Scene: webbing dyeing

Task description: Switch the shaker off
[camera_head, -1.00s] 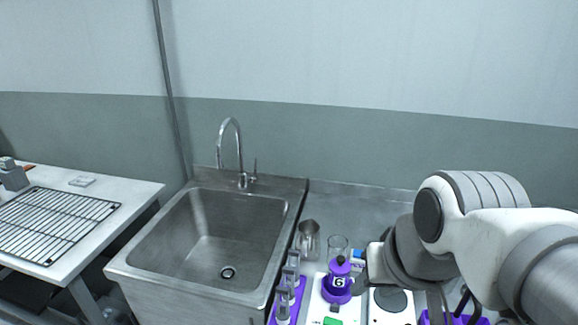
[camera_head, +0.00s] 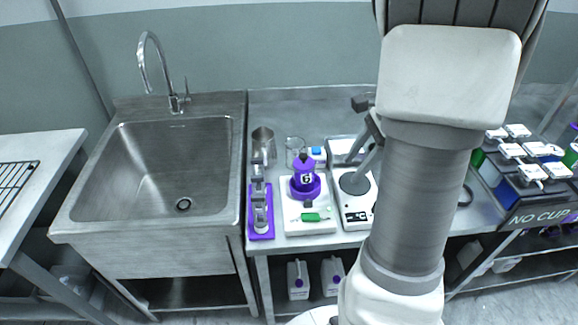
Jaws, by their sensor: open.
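The shaker (camera_head: 295,222) is a white flat unit on the steel bench, right of the sink. A purple bottle marked G (camera_head: 304,172) stands upright in a round purple holder on it. A green rocker-like switch (camera_head: 312,217) lies on its front part, with a small dark piece beside it. Whether the switch is on or off is too small to tell. My gripper (camera_head: 364,143) is partly hidden behind my arm. Its grey fingers show apart and empty, to the right of the shaker, above a neighbouring white device. It does not touch the switch.
The white device (camera_head: 351,211) has a round grey plate. A purple rack (camera_head: 261,229) stands left of the shaker. A metal jug (camera_head: 263,142) and a glass beaker (camera_head: 295,146) stand behind. The sink (camera_head: 180,225) is at left; a "NO CUP" stand (camera_head: 543,212) is at right.

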